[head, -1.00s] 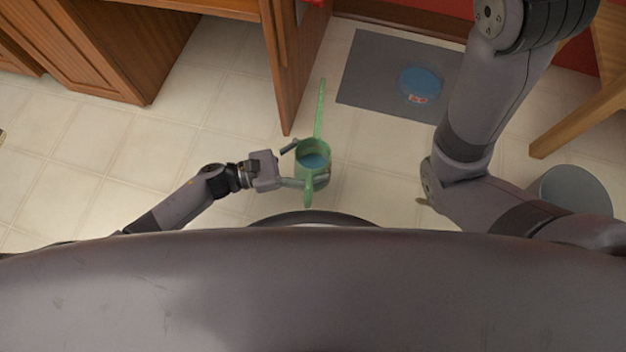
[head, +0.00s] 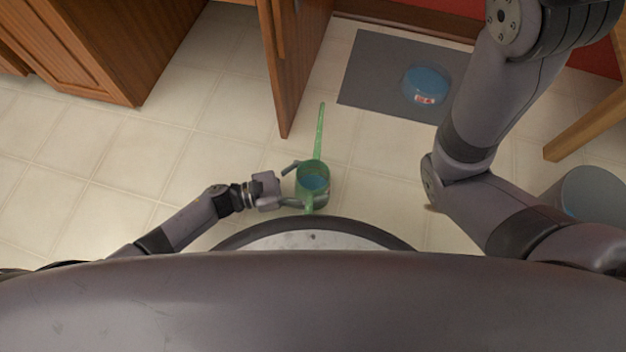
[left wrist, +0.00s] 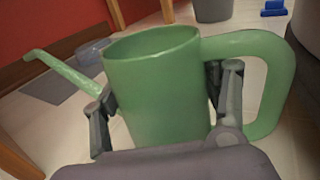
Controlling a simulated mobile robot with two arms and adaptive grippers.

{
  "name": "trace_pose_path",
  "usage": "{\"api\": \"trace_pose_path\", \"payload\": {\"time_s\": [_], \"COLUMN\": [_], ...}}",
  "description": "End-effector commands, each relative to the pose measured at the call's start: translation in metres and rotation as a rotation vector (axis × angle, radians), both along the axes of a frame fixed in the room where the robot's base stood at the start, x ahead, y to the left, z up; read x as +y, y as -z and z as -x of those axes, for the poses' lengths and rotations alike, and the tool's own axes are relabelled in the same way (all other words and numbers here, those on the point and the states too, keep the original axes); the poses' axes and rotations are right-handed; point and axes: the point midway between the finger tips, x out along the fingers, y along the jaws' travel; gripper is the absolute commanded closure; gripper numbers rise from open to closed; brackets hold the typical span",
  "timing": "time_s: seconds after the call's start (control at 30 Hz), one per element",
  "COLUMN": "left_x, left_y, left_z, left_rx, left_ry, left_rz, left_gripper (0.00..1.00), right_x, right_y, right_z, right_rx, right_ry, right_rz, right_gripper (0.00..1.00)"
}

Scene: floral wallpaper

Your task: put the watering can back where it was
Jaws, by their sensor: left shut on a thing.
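The green watering can (head: 313,172) is in the head view near the middle, upright, with its long spout pointing up the picture and something blue inside it. My left gripper (head: 290,184) is shut on the can's body from the left. In the left wrist view the can (left wrist: 155,90) fills the middle, with its spout to the left and its handle to the right. The gripper's fingers (left wrist: 165,110) lie on either side of the body, one between body and handle. My right arm shows at the right of the head view, but its gripper is out of sight.
An open wooden cabinet door (head: 290,60) stands just above the can. A grey mat (head: 375,75) with a blue bowl (head: 427,85) lies at upper right. A grey bin (head: 590,195) and a wooden leg (head: 585,130) are at right. Tiled floor is clear on the left.

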Motion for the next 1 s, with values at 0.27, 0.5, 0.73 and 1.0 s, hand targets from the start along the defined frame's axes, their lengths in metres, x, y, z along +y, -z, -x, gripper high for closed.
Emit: {"api": "trace_pose_path", "payload": {"time_s": [0.27,0.5,0.73,1.0], "left_x": [0.0003,0.0003,0.0003,0.0003], "left_y": [0.0029,0.0029,0.0029,0.0025], "left_z": [0.0002,0.0002,0.0002,0.0001], "left_rx": [0.0,0.0,0.001,0.001], "left_ry": [0.0,0.0,0.0,0.0], "left_rz": [-0.001,-0.001,-0.001,-0.001], "left_gripper": [0.25,0.12,0.12,0.12], "right_x": [0.0,-0.0001,-0.0001,-0.0001], "right_y": [0.0031,0.003,0.003,0.0015], "right_z": [0.0004,0.0003,0.0002,0.0001], "right_rx": [-0.001,-0.001,-0.001,-0.001], "right_ry": [0.0,0.0,0.0,0.0], "right_rz": [0.0,0.0,0.0,0.0], "right_gripper": [0.7,0.7,0.7,0.7]}}
